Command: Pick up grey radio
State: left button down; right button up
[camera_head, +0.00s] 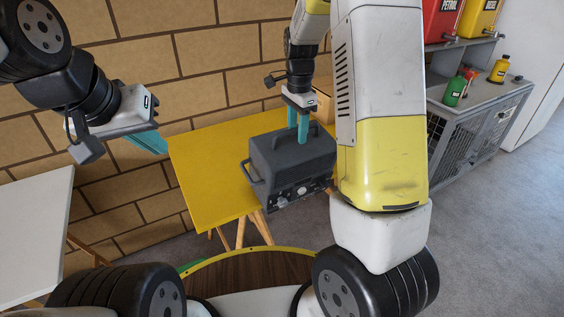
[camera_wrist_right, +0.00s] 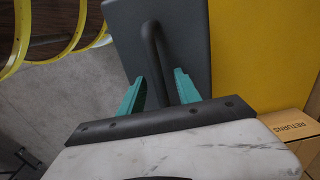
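The grey radio (camera_head: 290,165) is a dark boxy set with a top handle, a side handle and a front panel with knobs. It is at the front edge of the yellow table (camera_head: 205,160); I cannot tell whether its base rests fully on it. My right gripper (camera_head: 298,135) points down at its top. In the right wrist view, the teal fingers (camera_wrist_right: 160,85) stand on either side of the top handle (camera_wrist_right: 154,45), with gaps showing beside it. The radio's top (camera_wrist_right: 190,45) fills the upper middle there. My left gripper (camera_head: 150,142) is empty at the left, its finger opening unclear.
A white table (camera_head: 35,230) stands at the left. A grey cage bench (camera_head: 480,110) at the right holds small bottles, with red and yellow fuel cans (camera_head: 440,18) above. A cardboard box (camera_wrist_right: 290,125) marked RETURNS lies beside the radio. A brick wall closes the back.

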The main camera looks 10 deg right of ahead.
grip_shut()
dwell(1.2)
jog(key=shift+w+r, duration=0.15)
